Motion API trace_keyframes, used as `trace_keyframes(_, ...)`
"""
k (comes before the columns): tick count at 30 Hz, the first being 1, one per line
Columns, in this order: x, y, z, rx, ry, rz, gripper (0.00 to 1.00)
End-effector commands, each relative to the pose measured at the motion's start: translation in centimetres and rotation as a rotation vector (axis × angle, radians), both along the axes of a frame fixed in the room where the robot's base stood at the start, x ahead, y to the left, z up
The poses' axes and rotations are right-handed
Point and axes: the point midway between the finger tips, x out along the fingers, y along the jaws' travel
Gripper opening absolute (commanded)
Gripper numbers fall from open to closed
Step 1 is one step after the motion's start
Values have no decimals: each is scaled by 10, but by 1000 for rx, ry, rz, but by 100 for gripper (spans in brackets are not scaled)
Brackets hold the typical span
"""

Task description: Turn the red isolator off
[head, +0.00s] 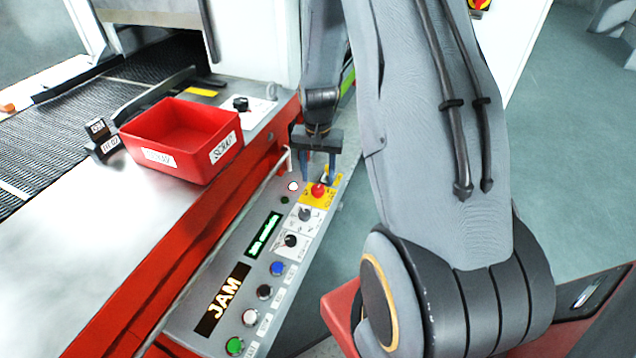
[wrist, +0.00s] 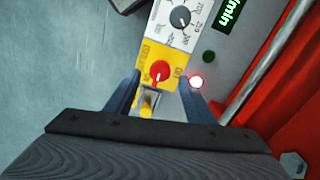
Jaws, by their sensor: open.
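The red isolator (head: 318,190) is a round red knob on a yellow plate at the far end of the control panel. In the wrist view the red isolator (wrist: 160,72) shows a pale mark on its lower part, on the yellow plate (wrist: 148,56). My gripper (head: 319,178) is over that end of the panel. In the wrist view my gripper (wrist: 160,84) is open, with one blue finger on each side of the knob. The fingers look apart from the knob; their height above it is hard to tell.
The panel also carries a grey dial (head: 305,214), a black knob (head: 290,241), a blue button (head: 277,268) and a lit JAM display (head: 223,300). A white lit lamp (wrist: 196,82) is close to the right finger. A red tray (head: 178,135) stands left of the panel.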

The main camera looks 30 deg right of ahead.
Motion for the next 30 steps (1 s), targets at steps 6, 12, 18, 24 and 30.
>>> trace_keyframes(6,-1,0,-28,1,2,1,49)
trace_keyframes(12,0,0,-41,1,1,1,49)
trace_keyframes(18,0,0,-43,-1,-1,2,49)
trace_keyframes(24,0,0,-43,-1,-1,2,36)
trace_keyframes(30,0,0,-43,0,0,2,8)
